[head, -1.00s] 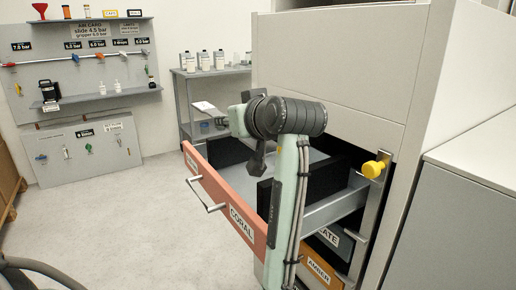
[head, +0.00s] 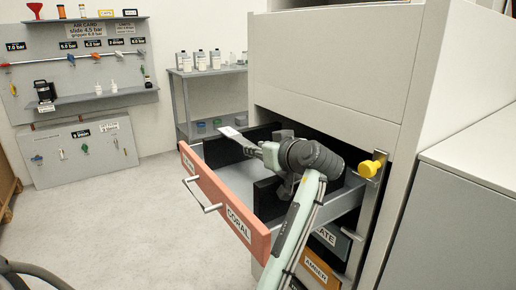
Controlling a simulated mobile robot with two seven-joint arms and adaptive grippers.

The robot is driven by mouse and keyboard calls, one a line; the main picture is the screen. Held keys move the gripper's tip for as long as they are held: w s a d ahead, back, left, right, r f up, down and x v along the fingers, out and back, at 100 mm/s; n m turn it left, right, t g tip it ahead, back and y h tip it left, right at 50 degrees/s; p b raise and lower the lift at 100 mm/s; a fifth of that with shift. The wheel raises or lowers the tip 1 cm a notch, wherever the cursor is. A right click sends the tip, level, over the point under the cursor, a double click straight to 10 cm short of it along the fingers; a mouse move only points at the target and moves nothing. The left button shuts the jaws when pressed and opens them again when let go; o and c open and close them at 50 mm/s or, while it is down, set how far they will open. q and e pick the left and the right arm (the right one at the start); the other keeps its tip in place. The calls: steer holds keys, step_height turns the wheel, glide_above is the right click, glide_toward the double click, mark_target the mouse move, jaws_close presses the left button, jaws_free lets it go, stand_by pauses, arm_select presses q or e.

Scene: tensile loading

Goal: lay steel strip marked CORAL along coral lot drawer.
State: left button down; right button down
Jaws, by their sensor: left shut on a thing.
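The coral lot drawer (head: 226,200) is pulled open from the cabinet, with an orange-pink front, a bar handle and a CORAL label. Its inside is grey with black blocks or dividers along it. My left gripper (head: 252,148) is shut on a thin, pale strip (head: 231,132), whose light end sticks out to the left past the fingers. The strip is over the open drawer, near its far left part; I cannot tell whether it touches anything. Its marking is too small to read. My left arm hides part of the drawer inside. My right gripper is not in view.
Below are drawers labelled AMBER (head: 315,268) and one ending in ATE (head: 326,237). A yellow knob (head: 373,165) sticks out at the cabinet's edge. A grey shelf (head: 210,72) with bottles stands behind.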

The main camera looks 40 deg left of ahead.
arm_select(q)
steer(key=shift+r, duration=0.1)
steer(key=c, duration=1.2)
jaws_free()
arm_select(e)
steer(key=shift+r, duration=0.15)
arm_select(q)
steer(key=shift+s+d, duration=0.15)
steer(key=shift+d, duration=0.1)
steer(key=v, duration=1)
steer(key=shift+d+r+b, duration=0.1)
steer(key=shift+d+b, duration=0.1)
steer(key=shift+b, duration=0.2)
steer(key=shift+s+d+r, duration=0.2)
steer(key=shift+s+d, duration=0.1)
steer(key=shift+d, duration=0.1)
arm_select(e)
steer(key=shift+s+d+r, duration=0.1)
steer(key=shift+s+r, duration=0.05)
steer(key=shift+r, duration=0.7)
